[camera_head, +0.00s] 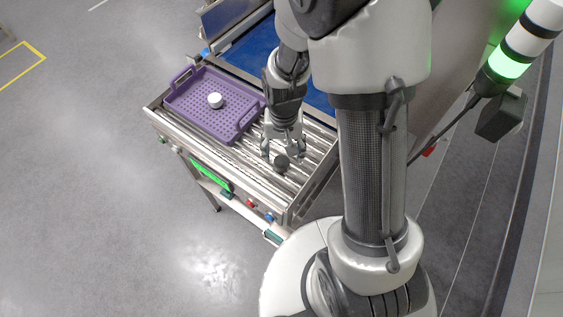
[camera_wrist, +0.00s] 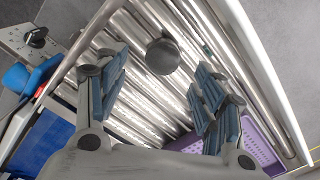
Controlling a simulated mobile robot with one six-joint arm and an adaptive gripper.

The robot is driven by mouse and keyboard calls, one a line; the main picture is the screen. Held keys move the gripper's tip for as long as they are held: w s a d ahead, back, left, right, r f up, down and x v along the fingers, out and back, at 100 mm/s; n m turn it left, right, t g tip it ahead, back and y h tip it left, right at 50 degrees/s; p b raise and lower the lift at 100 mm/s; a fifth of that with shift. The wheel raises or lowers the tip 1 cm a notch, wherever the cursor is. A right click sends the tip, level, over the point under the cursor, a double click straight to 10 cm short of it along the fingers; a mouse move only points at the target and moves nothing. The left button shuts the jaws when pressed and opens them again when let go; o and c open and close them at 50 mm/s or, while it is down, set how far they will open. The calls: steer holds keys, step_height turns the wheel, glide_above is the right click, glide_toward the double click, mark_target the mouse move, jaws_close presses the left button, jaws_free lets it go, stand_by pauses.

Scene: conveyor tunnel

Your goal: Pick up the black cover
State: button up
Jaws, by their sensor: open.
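The black cover (camera_head: 282,162) is a small dark round piece on the roller conveyor in the head view. In the wrist view the cover (camera_wrist: 162,56) is a dark grey disc on the rollers, ahead of the space between the fingers. My gripper (camera_head: 283,157) is just over it in the head view, pointing down. My gripper (camera_wrist: 158,90) is open in the wrist view, with a finger on each side and nothing between the pads. The cover looks apart from both fingers; the exact height gap cannot be told.
A purple perforated tray (camera_head: 238,127) with a white round piece (camera_head: 215,100) stands on the rollers (camera_head: 310,150) to the left of my gripper. The tray's edge also shows in the wrist view (camera_wrist: 262,150). A blue belt (camera_head: 258,50) lies behind. Metal rails edge the conveyor.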

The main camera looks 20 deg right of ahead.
mark_target(282, 161)
step_height(282, 161, down, 5)
steer(key=shift+w+a+f+b, duration=0.15)
steer(key=shift+b, duration=0.15)
steer(key=shift+c, duration=0.5)
steer(key=c, duration=1.1)
